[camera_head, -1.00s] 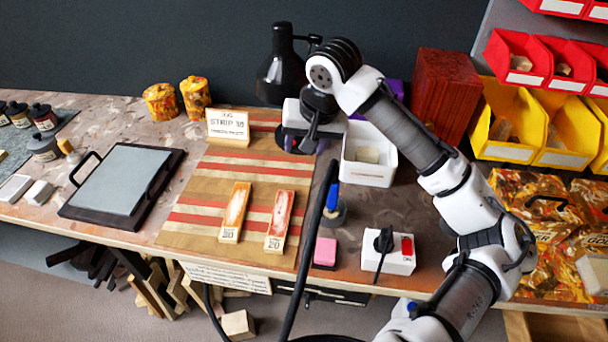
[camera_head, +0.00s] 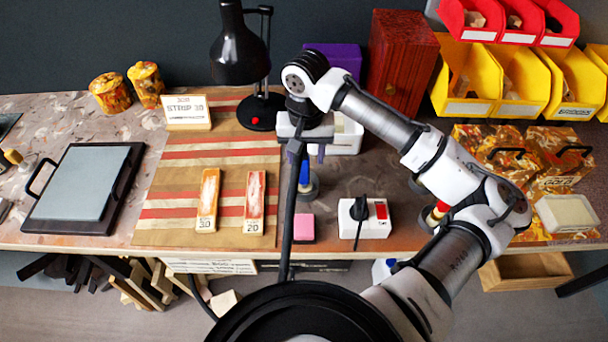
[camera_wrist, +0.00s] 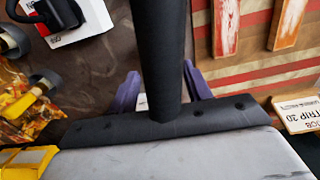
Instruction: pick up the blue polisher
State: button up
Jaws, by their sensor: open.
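The blue polisher (camera_head: 305,172) stands on the bench with its blue handle up and a dark round base below. A long black bar crosses in front and hides its left side. My gripper (camera_head: 303,153) is open, just behind and above the handle in the head view. I cannot tell whether they touch. In the wrist view the two purple fingers of my gripper (camera_wrist: 160,88) are spread apart, with a black bar across the middle. I cannot make out the polisher there; the bar may hide it.
A pink block (camera_head: 304,228) and a white switch box (camera_head: 372,219) lie nearby, to the front and right. Two strop boards (camera_head: 208,200) (camera_head: 254,202) lie on the striped mat (camera_head: 180,238).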

jog(key=shift+w+a+f+p, duration=0.1)
jog(key=shift+f+p, duration=0.2)
jog(key=shift+f, duration=0.85)
jog(key=shift+w+a+f+p, duration=0.1)
jog(key=shift+f+p, duration=0.2)
jog(key=shift+f, duration=0.85)
jog(key=c, duration=1.1)
jog(key=shift+o, duration=0.2)
jog(key=shift+r, duration=0.1)
notch_tip(320, 180, up, 20)
jog(key=b, duration=0.2)
